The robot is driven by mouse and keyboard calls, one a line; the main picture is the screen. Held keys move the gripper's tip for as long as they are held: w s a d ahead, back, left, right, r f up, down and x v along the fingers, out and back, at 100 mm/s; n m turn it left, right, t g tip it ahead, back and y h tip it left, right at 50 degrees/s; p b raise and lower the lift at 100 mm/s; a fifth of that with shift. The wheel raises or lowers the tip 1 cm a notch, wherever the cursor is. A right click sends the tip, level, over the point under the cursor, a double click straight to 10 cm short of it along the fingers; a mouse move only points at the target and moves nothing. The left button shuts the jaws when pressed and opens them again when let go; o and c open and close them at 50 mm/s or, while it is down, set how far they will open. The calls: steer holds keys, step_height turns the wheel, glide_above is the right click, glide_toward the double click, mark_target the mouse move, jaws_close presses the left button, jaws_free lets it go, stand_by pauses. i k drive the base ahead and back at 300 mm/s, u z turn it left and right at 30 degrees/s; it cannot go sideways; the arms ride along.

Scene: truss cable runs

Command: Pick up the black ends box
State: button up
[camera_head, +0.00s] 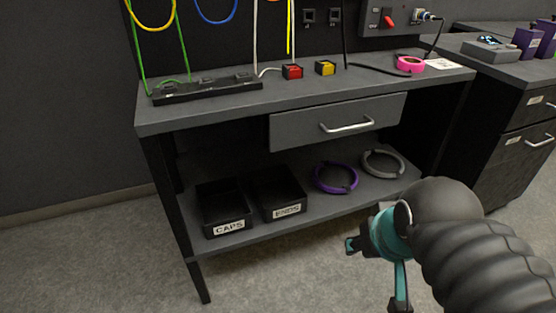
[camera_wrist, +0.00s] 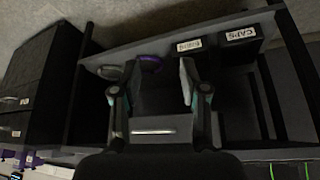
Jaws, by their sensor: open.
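The black ends box (camera_head: 276,190) is an open-topped bin with a white ENDS label on its front. It stands on the lower shelf (camera_head: 262,228) of the workbench, just right of the black CAPS box (camera_head: 222,205). In the wrist view the image is turned over; the ENDS label (camera_wrist: 189,45) shows beyond my right-hand finger, and much of the box is dark or covered. My gripper (camera_head: 376,272) is open and empty, in front of the bench and to the right of the box, apart from it. Its two spread fingers show in the wrist view (camera_wrist: 158,78).
A purple ring (camera_head: 336,178) and a grey ring (camera_head: 383,164) lie on the shelf right of the box. A shut drawer (camera_head: 338,122) and the bench top (camera_head: 300,93) overhang the shelf. A bench leg (camera_head: 180,220) stands left. Floor in front is clear.

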mark_target(277, 193)
steer(key=z, duration=0.05)
steer(key=k, duration=0.5)
steer(key=u, duration=1)
steer(key=i, duration=0.75)
steer(key=z, duration=1.95)
